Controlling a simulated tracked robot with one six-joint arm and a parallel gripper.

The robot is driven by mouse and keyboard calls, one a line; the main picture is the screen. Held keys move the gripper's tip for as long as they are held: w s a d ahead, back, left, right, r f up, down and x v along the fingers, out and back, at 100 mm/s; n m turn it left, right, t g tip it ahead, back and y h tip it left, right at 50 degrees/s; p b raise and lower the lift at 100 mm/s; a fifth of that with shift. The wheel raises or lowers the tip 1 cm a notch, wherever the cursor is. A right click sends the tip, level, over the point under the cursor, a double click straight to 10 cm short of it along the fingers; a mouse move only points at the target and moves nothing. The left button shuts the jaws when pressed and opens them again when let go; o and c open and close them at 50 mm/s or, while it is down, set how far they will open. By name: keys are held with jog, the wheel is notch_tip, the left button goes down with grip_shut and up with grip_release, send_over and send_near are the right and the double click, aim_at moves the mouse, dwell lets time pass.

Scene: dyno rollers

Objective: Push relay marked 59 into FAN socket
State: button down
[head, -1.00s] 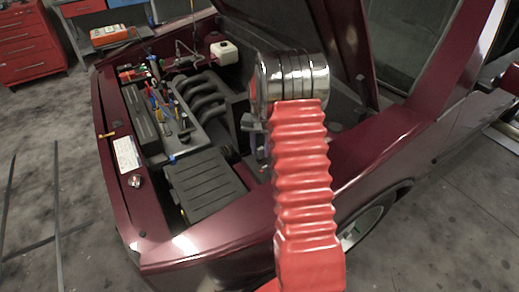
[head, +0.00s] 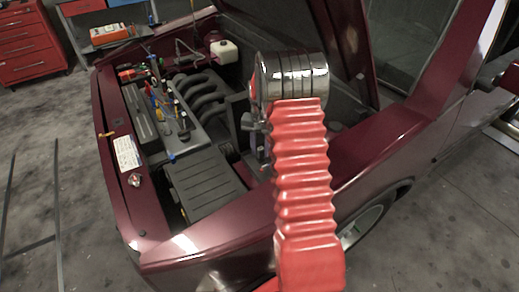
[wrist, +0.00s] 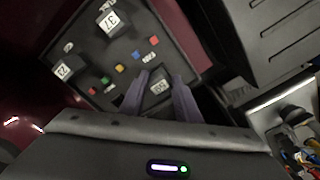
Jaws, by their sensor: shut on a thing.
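In the wrist view, the relay marked 59 (wrist: 158,88) is a small dark block with a white label. It sits between the two purple fingers of my gripper (wrist: 160,78), which are shut on it. The FAN label (wrist: 148,58) is on the dark fuse box (wrist: 183,50), just beyond the relay. The relay's underside and the socket are hidden, so I cannot tell how deep it sits. In the head view my red arm and its chrome joint hide the fuse box, and the fingers do not show.
Relays marked 37 (wrist: 111,22) and seemingly 72 (wrist: 65,69) stand on the box. Small coloured fuses, one red (wrist: 155,40), lie between them and my fingers. A ribbed black cover (head: 205,182) and the maroon fender (head: 215,240) are close by. The open hood (head: 345,50) stands behind.

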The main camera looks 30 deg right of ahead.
jog(key=shift+f, duration=0.6)
dwell(0.7)
jog(key=c, duration=1.3)
grip_release()
jog(key=shift+o, duration=0.2)
notch_tip(320, 180, up, 14)
jog(key=shift+w+f, duration=0.1)
jog(key=shift+f, duration=0.05)
